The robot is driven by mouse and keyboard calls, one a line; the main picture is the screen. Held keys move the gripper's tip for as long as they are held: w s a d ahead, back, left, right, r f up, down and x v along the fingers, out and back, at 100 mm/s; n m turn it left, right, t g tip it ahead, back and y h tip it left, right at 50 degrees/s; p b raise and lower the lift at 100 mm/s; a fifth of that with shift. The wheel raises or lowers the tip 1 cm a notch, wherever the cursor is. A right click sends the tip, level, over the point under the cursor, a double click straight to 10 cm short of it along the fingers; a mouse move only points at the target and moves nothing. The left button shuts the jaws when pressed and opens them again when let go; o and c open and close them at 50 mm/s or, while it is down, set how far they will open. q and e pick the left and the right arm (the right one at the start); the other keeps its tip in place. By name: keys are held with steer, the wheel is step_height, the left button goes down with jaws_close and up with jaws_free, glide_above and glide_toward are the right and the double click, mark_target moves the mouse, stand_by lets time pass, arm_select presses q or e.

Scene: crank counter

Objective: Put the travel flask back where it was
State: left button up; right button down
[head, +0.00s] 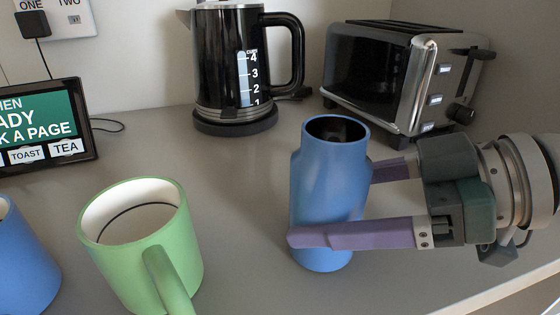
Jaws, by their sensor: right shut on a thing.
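The blue travel flask (328,185) is upright over the right middle of the counter, with its open dark mouth facing up. My right gripper (335,205) comes in from the right and is shut on the flask, one purple finger across its front and the other mostly behind it. The flask's base shows below the front finger; I cannot tell whether it touches the counter. My left gripper is not in view.
A green mug (140,245) stands at front left, its handle towards me. A blue object (22,262) is cut off at the left edge. A black kettle (225,65), a toaster (400,80) and a screen (45,125) stand behind. The counter (235,185) between mug and flask is clear.

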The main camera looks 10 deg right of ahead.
steer(key=shift+r, duration=0.1)
jaws_free()
steer(key=shift+f, duration=0.2)
steer(key=shift+d+r, duration=0.15)
steer(key=shift+r, duration=0.1)
steer(key=p+v, duration=0.2)
steer(key=v, duration=0.9)
steer(key=shift+s+d, duration=0.15)
steer(key=shift+d, duration=0.2)
steer(key=shift+r, duration=0.15)
